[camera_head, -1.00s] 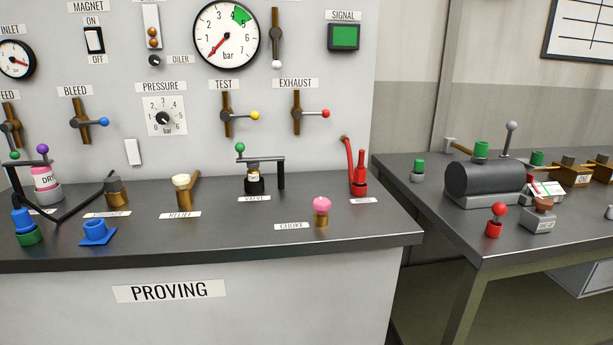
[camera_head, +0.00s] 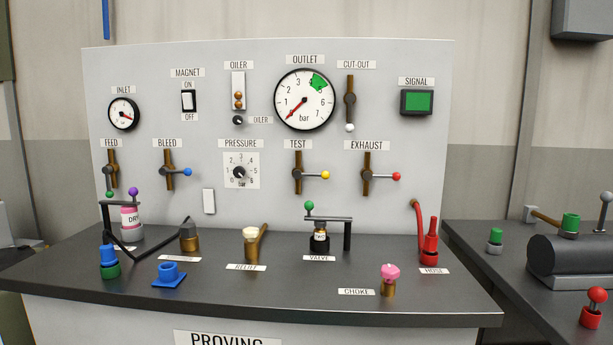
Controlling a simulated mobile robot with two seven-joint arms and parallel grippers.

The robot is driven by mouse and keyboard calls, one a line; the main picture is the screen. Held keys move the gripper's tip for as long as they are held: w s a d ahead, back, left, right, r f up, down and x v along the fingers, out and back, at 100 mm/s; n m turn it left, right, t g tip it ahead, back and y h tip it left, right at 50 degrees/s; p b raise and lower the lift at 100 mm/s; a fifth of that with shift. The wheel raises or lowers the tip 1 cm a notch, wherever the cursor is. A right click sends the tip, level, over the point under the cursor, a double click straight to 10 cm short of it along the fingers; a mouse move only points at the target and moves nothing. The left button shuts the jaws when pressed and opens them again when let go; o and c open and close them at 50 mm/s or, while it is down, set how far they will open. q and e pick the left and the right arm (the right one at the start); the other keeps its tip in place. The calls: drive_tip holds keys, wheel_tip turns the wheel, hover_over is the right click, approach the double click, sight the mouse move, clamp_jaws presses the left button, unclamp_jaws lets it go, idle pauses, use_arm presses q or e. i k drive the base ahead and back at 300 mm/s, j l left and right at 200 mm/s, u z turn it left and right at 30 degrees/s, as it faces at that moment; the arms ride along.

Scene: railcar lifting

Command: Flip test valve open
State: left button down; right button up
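The test valve (camera_head: 298,174) is on the upright grey panel, under the TEST label. Its brown pipe runs vertically, and its lever points right, across the pipe, ending in a yellow ball (camera_head: 326,175). To its right the exhaust valve (camera_head: 367,174) has a similar sideways lever with a red ball. To its left the bleed valve (camera_head: 169,170) has a sideways lever with a blue ball. The outlet gauge (camera_head: 305,100) above has its red needle pointing to the lower left. Neither of my grippers shows in the head view.
The dark bench (camera_head: 220,295) below the panel holds a clamped valve (camera_head: 320,238), a pink-topped choke (camera_head: 389,280), a red hose fitting (camera_head: 430,242), a relief piece (camera_head: 251,243) and blue parts. A second bench with a dark cylinder (camera_head: 570,250) stands at right.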

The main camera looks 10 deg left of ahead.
sight(298, 174)
drive_tip(key=i+l+z, duration=0.1)
drive_tip(key=i, duration=0.4)
drive_tip(key=i+l, duration=0.3)
drive_tip(key=i, duration=0.25)
drive_tip(key=k+z, duration=0.05)
